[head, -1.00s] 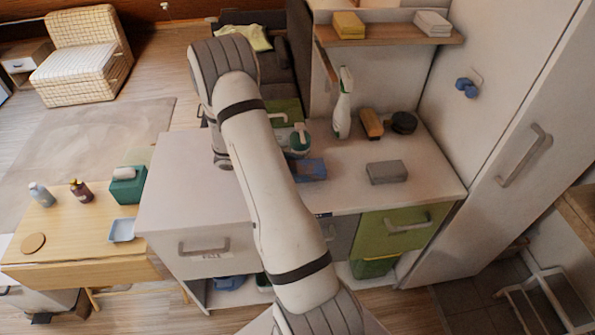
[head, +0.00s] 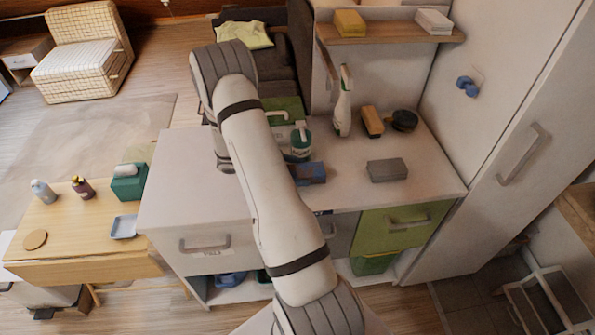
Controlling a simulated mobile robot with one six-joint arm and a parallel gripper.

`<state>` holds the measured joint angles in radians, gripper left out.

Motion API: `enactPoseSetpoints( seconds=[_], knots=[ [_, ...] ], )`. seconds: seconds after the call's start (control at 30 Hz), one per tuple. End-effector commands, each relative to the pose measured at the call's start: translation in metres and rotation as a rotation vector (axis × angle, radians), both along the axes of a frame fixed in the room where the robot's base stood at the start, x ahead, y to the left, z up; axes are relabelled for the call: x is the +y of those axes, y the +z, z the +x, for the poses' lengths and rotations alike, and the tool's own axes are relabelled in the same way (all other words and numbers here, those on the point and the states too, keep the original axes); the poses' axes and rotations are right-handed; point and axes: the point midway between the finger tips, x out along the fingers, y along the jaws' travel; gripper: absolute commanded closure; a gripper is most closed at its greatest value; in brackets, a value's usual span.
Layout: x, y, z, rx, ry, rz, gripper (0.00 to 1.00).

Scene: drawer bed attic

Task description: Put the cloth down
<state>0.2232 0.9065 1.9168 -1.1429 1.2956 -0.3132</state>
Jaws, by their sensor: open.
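My arm reaches up across the head view, and its wrist bends down over the white counter. My gripper's jaws are hidden behind my own forearm. A blue folded item (head: 312,172), which may be the cloth, lies on the counter just right of my forearm and is partly hidden by it. A grey folded or block-shaped item (head: 387,169) lies apart from it, further right. I cannot tell which of these is the task's cloth.
A white spray bottle (head: 343,103), a brown brush (head: 372,122) and a dark round item (head: 404,120) stand along the counter's back. A green-labelled tub (head: 300,142) is beside my forearm. The counter's left part (head: 185,180) is clear. A wooden table (head: 70,225) stands left.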

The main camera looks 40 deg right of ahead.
Motion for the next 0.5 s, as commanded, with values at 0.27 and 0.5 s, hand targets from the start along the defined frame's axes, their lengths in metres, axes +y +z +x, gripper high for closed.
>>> enactPoseSetpoints(
  seconds=[0.27,0.5],
  knots=[
    [0.034,0.015,0.022,-0.005,0.004,-0.001,0.30],
    [0.073,0.035,0.045,-0.003,0.002,-0.001,0.30]
  ],
)
